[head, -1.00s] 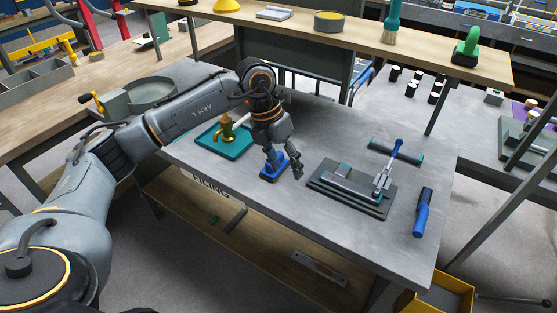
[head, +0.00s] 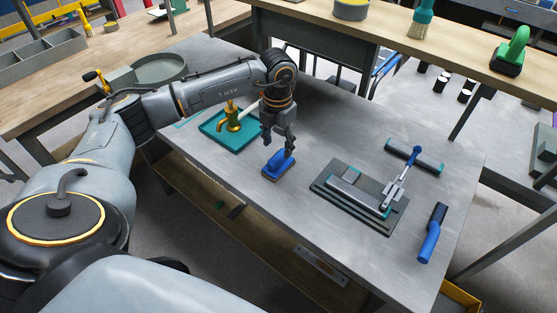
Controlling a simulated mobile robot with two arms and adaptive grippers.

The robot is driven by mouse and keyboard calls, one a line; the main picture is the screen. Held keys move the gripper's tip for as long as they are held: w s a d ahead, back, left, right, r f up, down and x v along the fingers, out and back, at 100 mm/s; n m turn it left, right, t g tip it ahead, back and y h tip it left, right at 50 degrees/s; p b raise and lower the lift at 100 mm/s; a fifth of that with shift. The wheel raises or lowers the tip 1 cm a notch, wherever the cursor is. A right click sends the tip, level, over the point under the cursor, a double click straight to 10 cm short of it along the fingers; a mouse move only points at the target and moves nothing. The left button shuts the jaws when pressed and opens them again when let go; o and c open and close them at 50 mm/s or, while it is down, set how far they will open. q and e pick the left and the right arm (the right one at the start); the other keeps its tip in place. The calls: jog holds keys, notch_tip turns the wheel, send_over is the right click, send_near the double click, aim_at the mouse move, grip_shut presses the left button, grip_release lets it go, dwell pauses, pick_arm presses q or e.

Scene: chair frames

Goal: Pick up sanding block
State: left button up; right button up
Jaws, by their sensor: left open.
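The sanding block, taken to be the blue block with a tan base (head: 277,167), lies on the grey metal bench near its front edge. My left gripper (head: 279,147) points down at the far end of the block, with its fingers apart. The fingertips overlap the block's far end in the picture; I cannot tell whether they touch it. The block appears to rest flat on the bench. My right gripper is not in view.
A teal tray (head: 214,141) with a brass tap-like part (head: 233,118) stands left of the block. A dark plate with a clamp fixture (head: 330,196) lies to the right, with a blue-handled tool (head: 430,235) beyond. A raised wooden shelf (head: 380,27) runs behind.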

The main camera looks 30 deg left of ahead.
aim_at(278, 155)
pick_arm(q)
jog(key=shift+w+f, duration=0.1)
jog(key=shift+f, duration=0.25)
notch_tip(278, 155, down, 3)
jog(key=shift+r+p, duration=0.2)
jog(key=shift+p, duration=0.7)
notch_tip(278, 155, down, 2)
jog(key=shift+w+f, duration=0.1)
jog(key=shift+f, duration=0.25)
grip_shut()
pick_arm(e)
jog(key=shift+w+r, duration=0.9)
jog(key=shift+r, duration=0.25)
